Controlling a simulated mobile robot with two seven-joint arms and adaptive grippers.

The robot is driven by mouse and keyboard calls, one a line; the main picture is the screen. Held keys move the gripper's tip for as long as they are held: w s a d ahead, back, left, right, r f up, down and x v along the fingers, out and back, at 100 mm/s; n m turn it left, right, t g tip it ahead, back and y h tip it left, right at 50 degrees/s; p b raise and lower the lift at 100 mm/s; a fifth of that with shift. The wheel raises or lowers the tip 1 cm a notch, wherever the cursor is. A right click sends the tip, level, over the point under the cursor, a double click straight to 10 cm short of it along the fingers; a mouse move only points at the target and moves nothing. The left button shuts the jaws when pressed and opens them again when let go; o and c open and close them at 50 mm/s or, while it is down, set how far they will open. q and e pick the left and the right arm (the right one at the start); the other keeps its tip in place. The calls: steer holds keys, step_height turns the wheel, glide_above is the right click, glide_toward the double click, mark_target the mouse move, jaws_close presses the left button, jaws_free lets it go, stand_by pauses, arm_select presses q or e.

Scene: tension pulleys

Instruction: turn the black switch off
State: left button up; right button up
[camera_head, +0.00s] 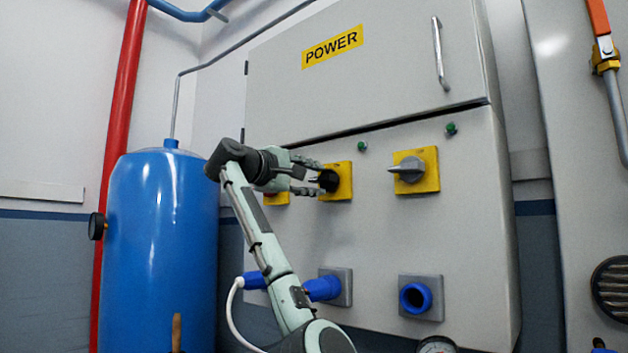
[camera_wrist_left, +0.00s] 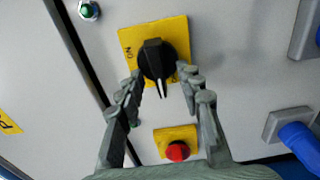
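The black switch (camera_head: 329,181) is a rotary knob on a yellow plate (camera_head: 345,184) on the front of the grey power cabinet. It also shows in the left wrist view (camera_wrist_left: 153,60), its white-marked handle pointing down toward the red button, with the letters ON on the plate left of it. My left gripper (camera_head: 318,178) is open at the knob. In the wrist view its two fingers (camera_wrist_left: 163,80) are apart, one on each side of the handle; whether they touch it I cannot tell. My right gripper is not in view.
A grey switch (camera_head: 408,171) on a yellow plate is to the right. A red button (camera_wrist_left: 177,151) is close by. Blue sockets (camera_head: 416,298) stick out below, one with a plug and white cable. A blue tank (camera_head: 160,250) stands left of the cabinet (camera_head: 460,230).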

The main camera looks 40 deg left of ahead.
arm_select(q)
steer(key=s+a, duration=0.1)
steer(key=s, duration=1.1)
steer(key=shift+w, duration=0.1)
